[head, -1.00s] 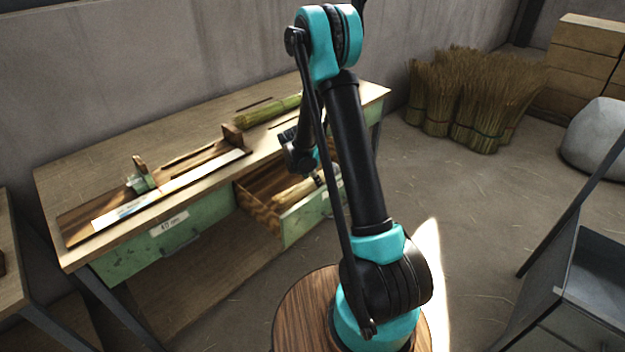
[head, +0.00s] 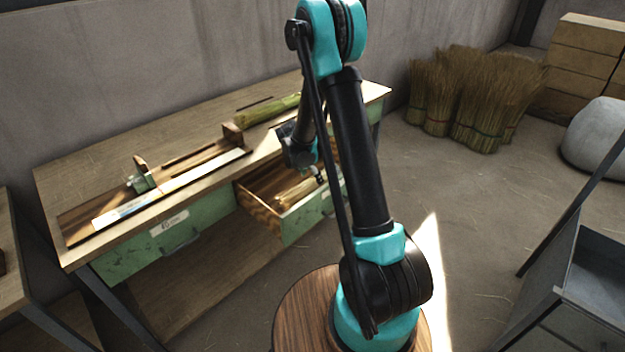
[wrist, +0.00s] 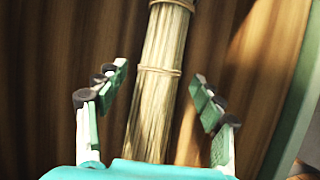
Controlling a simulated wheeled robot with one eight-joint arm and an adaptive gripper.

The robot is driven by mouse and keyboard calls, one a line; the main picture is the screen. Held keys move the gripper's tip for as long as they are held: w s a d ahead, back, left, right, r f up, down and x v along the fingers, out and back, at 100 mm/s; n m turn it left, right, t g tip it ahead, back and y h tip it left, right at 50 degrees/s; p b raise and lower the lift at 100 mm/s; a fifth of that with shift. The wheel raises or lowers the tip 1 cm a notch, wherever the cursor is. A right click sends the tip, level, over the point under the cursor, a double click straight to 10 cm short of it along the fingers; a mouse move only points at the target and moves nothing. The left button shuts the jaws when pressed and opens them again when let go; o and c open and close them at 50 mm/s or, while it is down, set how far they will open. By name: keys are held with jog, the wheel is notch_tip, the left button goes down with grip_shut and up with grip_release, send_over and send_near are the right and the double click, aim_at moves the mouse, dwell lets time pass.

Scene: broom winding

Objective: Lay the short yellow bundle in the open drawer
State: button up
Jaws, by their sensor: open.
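The short yellow bundle (head: 296,192) lies inside the open drawer (head: 262,217) of the green bench, along the drawer's length. In the wrist view the bundle (wrist: 160,60) is pale straw with two ties, over a brown wooden surface. My gripper (wrist: 160,86) is open, with one finger on each side of the bundle and a visible gap on both sides. In the head view my gripper (head: 318,172) is at the drawer's right part, partly hidden by my arm. The bundle's near end is hidden by my gripper's body in the wrist view.
A longer greenish bundle (head: 268,110) lies on the bench top (head: 95,165), beside a wooden fixture (head: 185,170). A closed drawer (head: 165,240) is at the left. Straw sheaves (head: 475,105) stand on the floor behind right. A grey cabinet (head: 590,270) is at the right.

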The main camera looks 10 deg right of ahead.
jog(key=v, duration=1)
dwell(0.8)
